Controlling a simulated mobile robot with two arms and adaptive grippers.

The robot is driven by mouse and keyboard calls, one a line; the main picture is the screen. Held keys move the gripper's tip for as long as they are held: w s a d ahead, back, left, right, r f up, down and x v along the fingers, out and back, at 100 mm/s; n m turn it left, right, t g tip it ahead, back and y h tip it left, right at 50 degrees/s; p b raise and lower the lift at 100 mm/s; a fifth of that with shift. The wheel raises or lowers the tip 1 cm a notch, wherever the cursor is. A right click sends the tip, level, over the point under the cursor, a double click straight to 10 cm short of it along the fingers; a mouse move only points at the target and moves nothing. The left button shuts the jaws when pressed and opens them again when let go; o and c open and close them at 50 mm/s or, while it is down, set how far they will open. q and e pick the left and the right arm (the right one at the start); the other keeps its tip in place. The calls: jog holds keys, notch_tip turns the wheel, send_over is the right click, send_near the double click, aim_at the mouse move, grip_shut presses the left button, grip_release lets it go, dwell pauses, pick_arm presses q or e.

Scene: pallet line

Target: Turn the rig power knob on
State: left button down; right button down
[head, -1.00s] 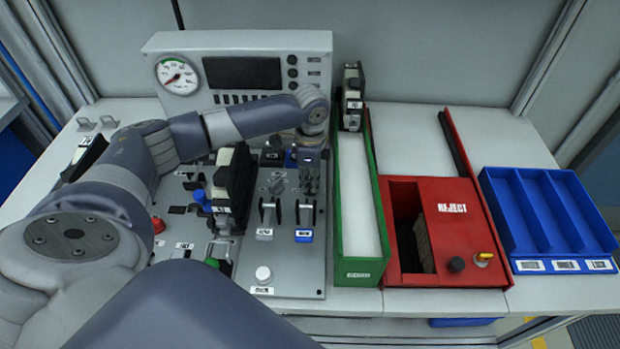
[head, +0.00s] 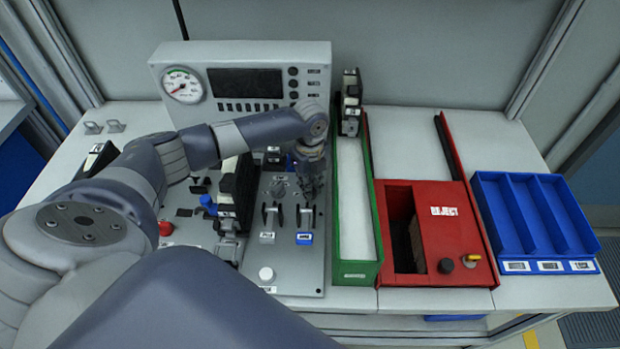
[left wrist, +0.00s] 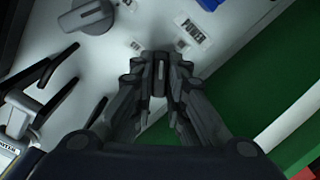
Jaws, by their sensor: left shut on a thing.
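My left gripper (head: 312,196) points down over the upper right of the grey rig panel (head: 297,250). In the left wrist view, its fingertips (left wrist: 159,78) are closed on a small dark knob (left wrist: 159,76) with a pale line on top. A white label reading POWER (left wrist: 190,32) lies just beyond it on the panel. The fingers hide most of the knob, so its on or off setting cannot be told. My right gripper is not in view.
A larger grey rotary knob (left wrist: 86,16) and black levers (left wrist: 55,100) stand left of the fingers. The green-walled channel (head: 343,268) runs close on the right. The red reject box (head: 450,240) and blue tray (head: 520,240) are farther right. A gauge (head: 182,85) stands behind.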

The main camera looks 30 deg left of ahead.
pick_arm(q)
jog(key=m, duration=0.3)
jog(key=shift+r+m, duration=0.1)
jog(key=shift+m, duration=2.1)
jog(key=c, duration=1.6)
grip_release()
notch_tip(320, 180, up, 12)
